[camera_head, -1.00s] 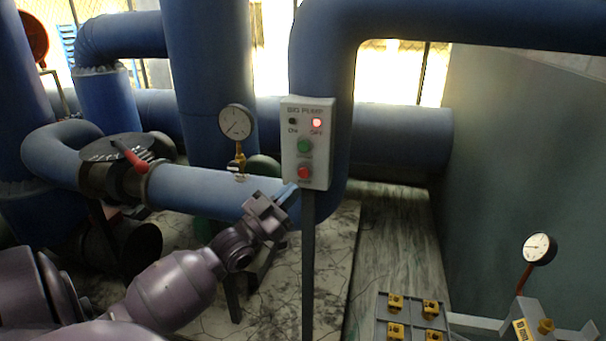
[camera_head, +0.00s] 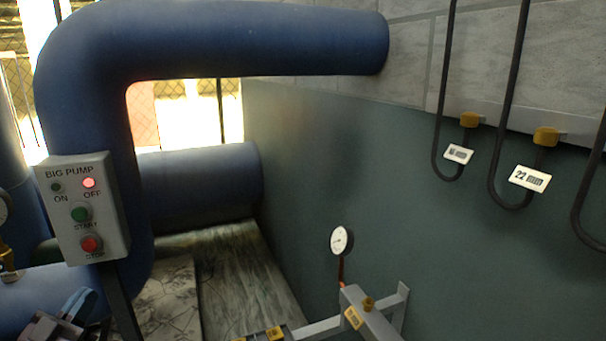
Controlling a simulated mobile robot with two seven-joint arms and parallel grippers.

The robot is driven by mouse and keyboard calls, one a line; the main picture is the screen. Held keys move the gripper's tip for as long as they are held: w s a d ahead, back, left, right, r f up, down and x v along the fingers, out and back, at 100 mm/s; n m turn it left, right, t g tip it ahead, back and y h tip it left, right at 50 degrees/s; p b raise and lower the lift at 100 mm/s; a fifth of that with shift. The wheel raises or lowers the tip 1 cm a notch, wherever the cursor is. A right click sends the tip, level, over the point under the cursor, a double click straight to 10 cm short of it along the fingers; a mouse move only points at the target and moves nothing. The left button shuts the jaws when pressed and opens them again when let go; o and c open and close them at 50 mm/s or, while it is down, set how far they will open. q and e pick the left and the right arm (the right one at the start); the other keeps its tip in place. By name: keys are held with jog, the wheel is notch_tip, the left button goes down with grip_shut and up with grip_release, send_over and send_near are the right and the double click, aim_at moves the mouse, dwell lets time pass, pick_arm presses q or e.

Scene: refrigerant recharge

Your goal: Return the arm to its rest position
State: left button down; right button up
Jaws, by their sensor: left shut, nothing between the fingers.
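My left gripper (camera_head: 77,305) is at the lower left edge of the head view, its blue fingers pointing up and right. It is shut and empty. It is below the grey pump control box (camera_head: 92,212), apart from the buttons as far as I can see. Most of my left arm is cut off by the picture's edge. The box reads BIG PUMP. Its red OFF lamp (camera_head: 89,183) is lit, the ON lamp is dark. The green START button (camera_head: 81,212) and the red STOP button (camera_head: 91,244) sit below. My right gripper is out of view.
Blue pipes (camera_head: 230,40) run behind the box. A pressure gauge (camera_head: 341,241) and a grey metal frame (camera_head: 366,318) stand at lower centre. Black hoses with labels, one reading 22 (camera_head: 530,178), hang on the right wall. Marble-like floor (camera_head: 240,275) lies between.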

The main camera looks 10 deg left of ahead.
pick_arm(q)
jog(key=s+d+f+g+y, duration=0.1)
jog(key=s+d+f+g, duration=0.15)
jog(key=f, duration=0.55)
jog(key=s+d+f+g+y, duration=0.1)
jog(key=d+f+g, duration=0.25)
jog(key=f, duration=0.45)
jog(key=s+d+f+n+g, duration=0.1)
jog(key=s+d+f+g, duration=0.2)
jog(key=s+d+f, duration=0.2)
jog(key=s+d+f+n+g+y, duration=0.1)
jog(key=s+d+f+n+g, duration=0.1)
jog(key=s+d+f, duration=0.3)
jog(key=s+f, duration=0.2)
jog(key=s, duration=0.2)
jog(key=shift+s+f+g+p, duration=0.3)
jog(key=shift+f+g+p, duration=0.05)
jog(key=shift+f+g, duration=0.05)
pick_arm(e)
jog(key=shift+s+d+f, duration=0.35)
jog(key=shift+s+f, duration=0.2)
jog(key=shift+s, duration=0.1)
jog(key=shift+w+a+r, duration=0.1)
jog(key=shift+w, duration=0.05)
